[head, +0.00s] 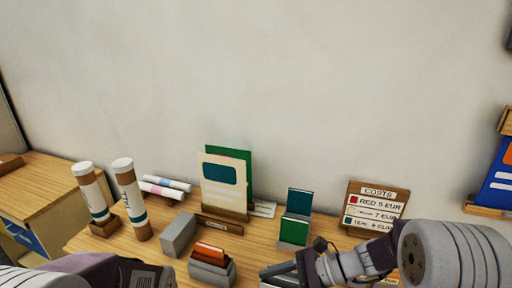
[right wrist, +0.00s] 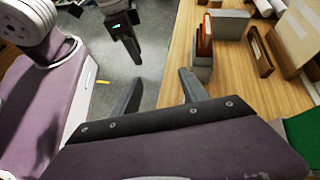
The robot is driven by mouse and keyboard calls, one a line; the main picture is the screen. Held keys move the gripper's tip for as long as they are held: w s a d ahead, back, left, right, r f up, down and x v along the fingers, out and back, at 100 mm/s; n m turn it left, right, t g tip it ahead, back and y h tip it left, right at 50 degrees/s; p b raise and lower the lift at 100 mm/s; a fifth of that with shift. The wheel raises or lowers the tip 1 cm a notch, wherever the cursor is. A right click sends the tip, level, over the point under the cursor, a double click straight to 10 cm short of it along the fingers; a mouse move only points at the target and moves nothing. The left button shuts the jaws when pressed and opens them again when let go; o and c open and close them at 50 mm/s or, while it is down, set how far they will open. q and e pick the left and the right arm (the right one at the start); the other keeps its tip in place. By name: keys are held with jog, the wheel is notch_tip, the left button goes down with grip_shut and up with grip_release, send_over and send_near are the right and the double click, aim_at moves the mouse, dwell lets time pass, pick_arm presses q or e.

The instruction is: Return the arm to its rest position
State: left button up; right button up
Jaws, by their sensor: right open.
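My right gripper (head: 290,272) is low in the head view, over the front of the table, partly cut by the lower edge. In the right wrist view my right gripper (right wrist: 158,90) has its two fingers apart with nothing between them. One finger is over the grey floor, the other near the table edge. My left arm (head: 100,268) shows at the lower left of the head view, its fingertips out of sight. A dark part with a small green light (right wrist: 118,26) shows in the right wrist view, possibly my left gripper; its jaw state is unclear.
The wooden table (head: 165,258) bears white tubes (head: 128,195), a grey block (head: 179,236), a holder with orange cards (head: 211,254), a cream board (head: 223,185), green and teal booklets (head: 296,218) and a price sign (head: 376,205). A wall stands behind.

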jog(key=s+d+f+n+g+h, duration=0.3)
jog(key=s+d+f+n+h, duration=0.35)
jog(key=s+n, duration=0.3)
jog(key=w+d+f+n+t+h, duration=0.1)
jog(key=d+n, duration=0.1)
jog(key=w+d+f+n+t+h, duration=0.1)
jog(key=d+n+h, duration=0.1)
jog(key=d+n, duration=0.1)
jog(key=w+d+f+n+t+h, duration=0.1)
jog(key=d+n+h, duration=0.1)
jog(key=d, duration=0.1)
jog(key=shift+w+d+f+n+h, duration=0.2)
jog(key=shift+d+f+n+h, duration=0.05)
jog(key=shift+f+n, duration=0.1)
